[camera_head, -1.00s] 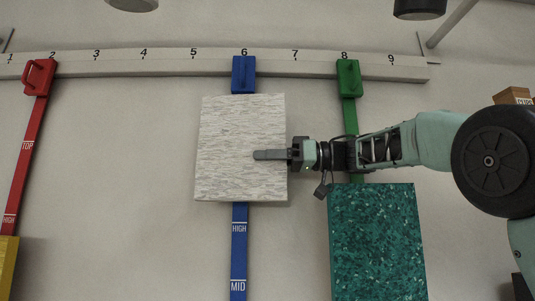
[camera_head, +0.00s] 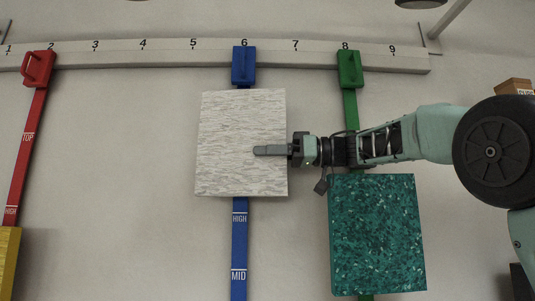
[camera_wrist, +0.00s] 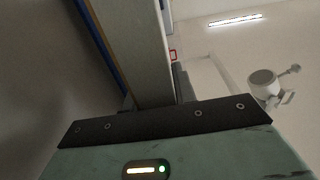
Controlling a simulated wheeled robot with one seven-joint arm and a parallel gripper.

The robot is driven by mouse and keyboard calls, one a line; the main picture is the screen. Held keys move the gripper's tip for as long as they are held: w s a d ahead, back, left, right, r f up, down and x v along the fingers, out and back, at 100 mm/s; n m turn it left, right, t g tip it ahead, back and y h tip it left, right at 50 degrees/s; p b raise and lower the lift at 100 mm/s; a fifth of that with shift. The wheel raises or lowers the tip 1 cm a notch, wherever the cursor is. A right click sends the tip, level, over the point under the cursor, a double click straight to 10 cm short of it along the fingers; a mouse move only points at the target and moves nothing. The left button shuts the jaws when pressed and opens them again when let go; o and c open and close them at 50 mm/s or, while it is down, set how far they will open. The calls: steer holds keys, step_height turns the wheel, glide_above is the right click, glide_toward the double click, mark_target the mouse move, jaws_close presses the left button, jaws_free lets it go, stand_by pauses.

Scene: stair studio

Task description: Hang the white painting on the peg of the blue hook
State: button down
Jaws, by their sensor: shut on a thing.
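The white painting (camera_head: 228,140) is a square, grey-streaked panel in front of the blue strap in the head view. My gripper (camera_head: 272,151) is shut on its right edge, with one finger across its front face. In the wrist view the painting's edge (camera_wrist: 143,50) stands up from my gripper (camera_wrist: 155,103). The blue hook (camera_head: 243,66) sits on the rail at number 6, just above the painting's top edge. The blue strap (camera_head: 239,245) runs down below the painting, marked HIGH and MID. The peg and the painting's back are hidden behind the panel.
A green speckled painting (camera_head: 377,235) hangs on the green strap to the right, below my arm. The green hook (camera_head: 349,68) is at 8 and the red hook (camera_head: 38,68) at 2 on the white rail (camera_head: 145,58). A yellow panel (camera_head: 8,262) is at lower left.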

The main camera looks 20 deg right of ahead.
steer(key=c, duration=1.1)
jaws_free()
steer(key=shift+o, duration=0.2)
steer(key=shift+f, duration=0.1)
steer(key=b+v, duration=0.4)
steer(key=v, duration=1.3)
steer(key=shift+d, duration=0.2)
steer(key=shift+s, duration=0.1)
